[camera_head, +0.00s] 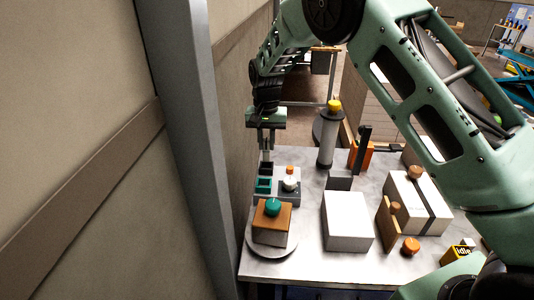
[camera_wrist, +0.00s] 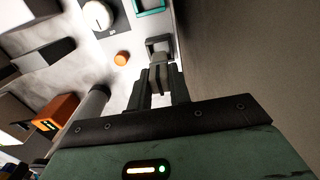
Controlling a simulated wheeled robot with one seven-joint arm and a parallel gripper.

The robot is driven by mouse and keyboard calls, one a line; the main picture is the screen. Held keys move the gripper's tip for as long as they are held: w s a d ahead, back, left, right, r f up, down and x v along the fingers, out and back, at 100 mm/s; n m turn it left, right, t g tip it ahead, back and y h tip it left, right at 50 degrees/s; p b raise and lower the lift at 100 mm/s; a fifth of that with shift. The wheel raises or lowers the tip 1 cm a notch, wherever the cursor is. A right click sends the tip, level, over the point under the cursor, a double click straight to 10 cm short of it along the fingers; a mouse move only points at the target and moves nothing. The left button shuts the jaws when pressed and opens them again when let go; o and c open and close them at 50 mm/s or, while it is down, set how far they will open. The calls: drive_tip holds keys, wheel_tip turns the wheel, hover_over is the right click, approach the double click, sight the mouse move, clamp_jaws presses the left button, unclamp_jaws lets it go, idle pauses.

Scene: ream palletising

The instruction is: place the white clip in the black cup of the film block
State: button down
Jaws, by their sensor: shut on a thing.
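My gripper (camera_head: 266,153) points down over the far left part of the table. In the wrist view its two dark fingers (camera_wrist: 159,82) are shut on a small pale grey-white piece, the white clip (camera_wrist: 158,60). The clip's far end meets or overlaps the square black cup (camera_wrist: 160,43); I cannot tell how deep it sits. The black cup (camera_head: 265,168) shows just below the fingers in the head view. A teal-rimmed cup (camera_head: 263,186) stands next to it, nearer the camera, and also shows in the wrist view (camera_wrist: 148,6). The film block's own outline is unclear.
Next to the cups are a white knob (camera_head: 290,183) on a dark plate and a small orange piece (camera_head: 290,170). A brown box with a teal knob (camera_head: 272,207), a white box (camera_head: 347,221) and a grey cylinder (camera_head: 326,140) stand nearby. A wall is close on the left.

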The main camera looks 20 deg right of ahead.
sight(266, 160)
drive_tip(key=shift+f+p, duration=0.45)
drive_tip(key=shift+f, duration=1.8)
drive_tip(key=shift+f, duration=0.15)
drive_tip(key=c, duration=1.3)
unclamp_jaws()
wheel_tip(266, 160, up, 11)
drive_tip(key=b, duration=0.2)
drive_tip(key=shift+b, duration=0.4)
drive_tip(key=shift+r, duration=0.7)
